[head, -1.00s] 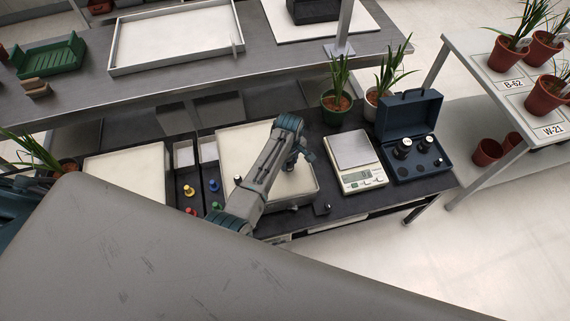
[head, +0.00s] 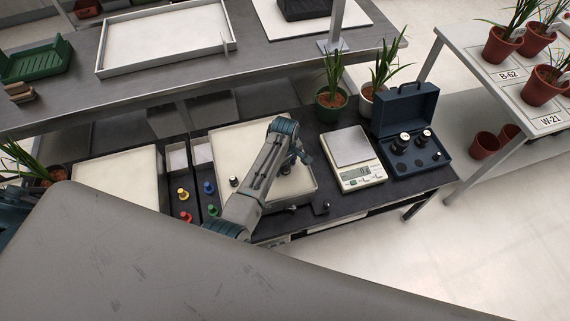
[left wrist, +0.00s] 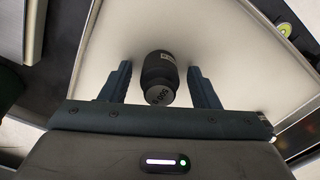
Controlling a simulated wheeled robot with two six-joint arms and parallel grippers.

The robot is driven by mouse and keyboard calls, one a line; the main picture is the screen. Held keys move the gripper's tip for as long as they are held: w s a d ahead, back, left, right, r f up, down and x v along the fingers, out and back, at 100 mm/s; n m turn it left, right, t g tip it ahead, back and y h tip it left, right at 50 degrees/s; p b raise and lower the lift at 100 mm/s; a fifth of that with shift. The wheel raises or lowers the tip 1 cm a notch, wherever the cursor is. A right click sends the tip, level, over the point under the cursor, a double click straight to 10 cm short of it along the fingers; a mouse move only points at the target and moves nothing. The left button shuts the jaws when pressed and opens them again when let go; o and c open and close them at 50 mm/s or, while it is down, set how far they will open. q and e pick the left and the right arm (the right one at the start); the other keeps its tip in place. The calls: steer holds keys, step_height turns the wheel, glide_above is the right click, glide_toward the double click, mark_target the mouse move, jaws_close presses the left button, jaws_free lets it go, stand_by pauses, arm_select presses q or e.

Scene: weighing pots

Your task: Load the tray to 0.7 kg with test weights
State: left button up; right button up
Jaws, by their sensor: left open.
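A white tray (head: 228,142) lies on the dark lower bench. A small black weight (head: 234,181) stands near its left side. My left gripper (head: 300,157) is low over the tray's right part. In the left wrist view a black cylindrical weight marked 500 (left wrist: 159,75) is between the open fingers of my left gripper (left wrist: 162,82), with gaps on both sides, over the white tray surface (left wrist: 225,45). An open blue case (head: 405,108) holds large black weights (head: 400,143) beside empty round slots. My right gripper is not seen.
A scale (head: 359,177) stands between tray and case, its display small and hard to read. Coloured knobbed pieces (head: 183,194) stand left of the tray. Potted plants (head: 331,97) stand behind. A raised shelf (head: 270,65) runs along the back.

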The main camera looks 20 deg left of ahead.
arm_select(q)
steer(key=shift+r, duration=0.1)
step_height(320, 180, up, 12)
steer(key=shift+b, duration=0.45)
